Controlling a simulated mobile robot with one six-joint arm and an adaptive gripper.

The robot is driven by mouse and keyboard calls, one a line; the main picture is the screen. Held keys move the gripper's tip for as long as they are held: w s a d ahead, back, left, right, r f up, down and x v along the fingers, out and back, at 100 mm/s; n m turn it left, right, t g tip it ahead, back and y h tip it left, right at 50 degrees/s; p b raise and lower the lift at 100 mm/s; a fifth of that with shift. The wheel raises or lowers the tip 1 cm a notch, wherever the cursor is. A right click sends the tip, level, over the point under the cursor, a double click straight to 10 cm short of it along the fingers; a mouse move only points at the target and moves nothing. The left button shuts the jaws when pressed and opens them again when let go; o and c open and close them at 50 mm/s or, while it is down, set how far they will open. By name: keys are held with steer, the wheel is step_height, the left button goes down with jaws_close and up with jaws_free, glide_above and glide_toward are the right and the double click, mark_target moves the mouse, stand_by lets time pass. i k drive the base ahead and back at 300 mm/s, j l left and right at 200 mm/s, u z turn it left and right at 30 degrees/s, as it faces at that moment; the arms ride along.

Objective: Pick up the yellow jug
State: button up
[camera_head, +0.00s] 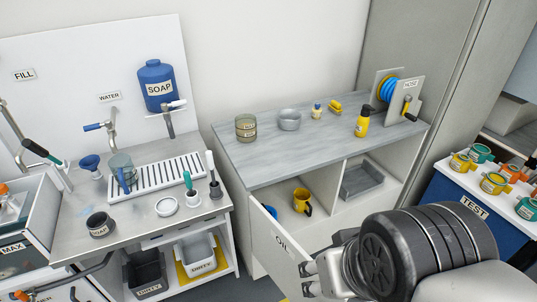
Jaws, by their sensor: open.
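The yellow jug (301,200), with a dark handle on its right, stands upright inside the left compartment of the low grey-topped cabinet (300,165). The compartment's white door (272,240), with a partly covered label, is swung open in front. My gripper (307,279) is at the bottom centre, below the jug in the picture and beside the door's lower right end. Its jaws are open and nothing shows between them. The gripper and the jug are clearly apart.
A blue item (272,212) is partly hidden behind the open door. A grey tray (361,181) lies in the right compartment, past a divider. The sink unit (140,210) is left; the TEST table (457,205) is right.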

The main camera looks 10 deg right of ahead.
mark_target(304, 204)
steer(key=i+l+z, duration=0.1)
steer(key=l+z, duration=0.3)
steer(key=i+l+z, duration=0.1)
steer(key=l+z, duration=0.2)
steer(key=z, duration=0.15)
